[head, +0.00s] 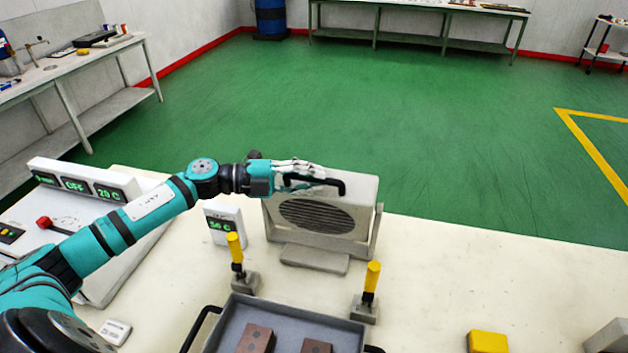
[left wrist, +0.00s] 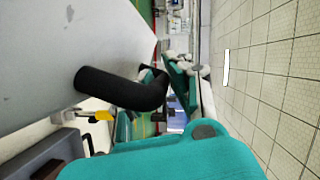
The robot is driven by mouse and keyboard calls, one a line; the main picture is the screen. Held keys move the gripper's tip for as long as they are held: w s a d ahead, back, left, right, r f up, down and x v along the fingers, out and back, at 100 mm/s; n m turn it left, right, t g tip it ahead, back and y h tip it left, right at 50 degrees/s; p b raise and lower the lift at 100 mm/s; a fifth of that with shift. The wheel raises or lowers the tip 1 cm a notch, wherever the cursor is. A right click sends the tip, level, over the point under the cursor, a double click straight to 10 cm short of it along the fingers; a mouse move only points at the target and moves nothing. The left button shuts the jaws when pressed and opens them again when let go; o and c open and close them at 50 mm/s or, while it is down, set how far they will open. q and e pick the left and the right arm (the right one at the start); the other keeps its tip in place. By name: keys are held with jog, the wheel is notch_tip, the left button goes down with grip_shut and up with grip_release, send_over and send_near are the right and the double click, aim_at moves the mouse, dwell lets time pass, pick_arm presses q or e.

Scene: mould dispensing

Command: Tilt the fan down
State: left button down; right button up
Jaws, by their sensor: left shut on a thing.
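The fan (head: 322,217) is a light grey box with a dark slatted round grille, set between the side arms of a stand (head: 314,259) on the cream bench. The grille faces the near side of the bench; its exact tilt is hard to tell. A black bar handle (head: 330,184) sits at its upper front edge. My left gripper (head: 297,178) is shut on this handle, near its left part. In the left wrist view the black handle (left wrist: 120,89) runs from the grey fan body (left wrist: 75,50) to my fingers (left wrist: 180,80). My right gripper is not in view.
A small display (head: 223,227) stands left of the fan. Two yellow-handled clamps (head: 235,250) (head: 371,280) stand in front, by a grey tray (head: 290,307) with brown blocks. The bench right of the fan is largely clear.

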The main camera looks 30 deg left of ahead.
pick_arm(q)
jog(key=shift+s+d+f+m+t+h+b, duration=0.2)
jog(key=shift+s+f+m+b, duration=0.35)
jog(key=shift+b, duration=0.3)
jog(key=shift+s+d+f+m+t+h+b, duration=0.1)
jog(key=shift+s+d+f+m+b, duration=0.05)
jog(key=shift+s+f+m+b, duration=0.55)
jog(key=shift+r+n, duration=0.25)
jog(key=shift+r, duration=0.05)
jog(key=c, duration=1.3)
grip_release()
jog(key=v, duration=1.2)
